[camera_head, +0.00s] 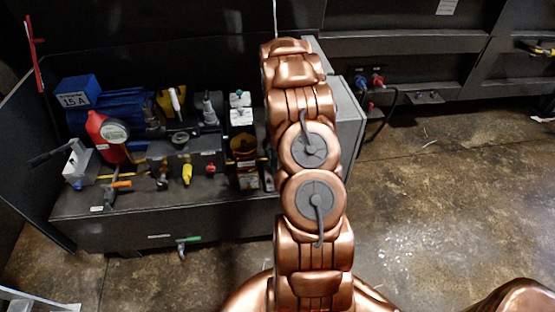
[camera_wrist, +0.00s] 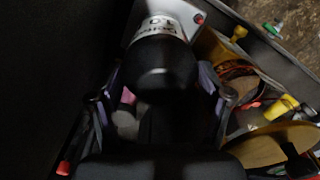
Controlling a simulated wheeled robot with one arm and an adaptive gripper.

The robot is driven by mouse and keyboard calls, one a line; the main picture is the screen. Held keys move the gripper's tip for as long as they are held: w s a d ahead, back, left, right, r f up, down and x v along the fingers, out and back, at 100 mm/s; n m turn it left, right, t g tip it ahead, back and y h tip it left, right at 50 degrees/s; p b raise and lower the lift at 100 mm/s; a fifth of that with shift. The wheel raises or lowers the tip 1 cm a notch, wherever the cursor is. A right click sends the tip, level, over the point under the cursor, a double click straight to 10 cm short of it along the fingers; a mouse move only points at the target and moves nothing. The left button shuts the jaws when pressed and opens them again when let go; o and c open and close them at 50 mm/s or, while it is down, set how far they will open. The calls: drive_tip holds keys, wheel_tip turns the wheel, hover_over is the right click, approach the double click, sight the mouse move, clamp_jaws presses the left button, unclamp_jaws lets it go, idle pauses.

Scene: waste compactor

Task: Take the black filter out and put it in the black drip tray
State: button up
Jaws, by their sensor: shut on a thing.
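The black filter (camera_wrist: 165,65) is a dark cylinder with a pale printed band, upper middle in the wrist view. My gripper (camera_wrist: 166,88) has a finger on each side of it and is shut on it. The band end of the filter lies against or in front of a light grey block (camera_wrist: 188,12); I cannot tell whether they are joined. In the head view my arm hides the filter and the gripper. I cannot pick out the black drip tray for certain; the dark box-like base (camera_head: 150,232) under the machine may be it.
In the wrist view a brass-coloured disc (camera_wrist: 268,147) lies at right. Floor (camera_head: 440,200) is clear at right.

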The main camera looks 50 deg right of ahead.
drive_tip(key=n, duration=0.3)
drive_tip(key=shift+w+a+b, duration=0.1)
drive_tip(key=shift+w+b, duration=0.05)
drive_tip(key=shift+b, duration=0.2)
drive_tip(key=shift+n, duration=0.3)
drive_tip(key=shift+c, duration=0.4)
drive_tip(key=c, duration=0.4)
drive_tip(key=shift+c, duration=0.2)
drive_tip(key=shift+n, duration=0.3)
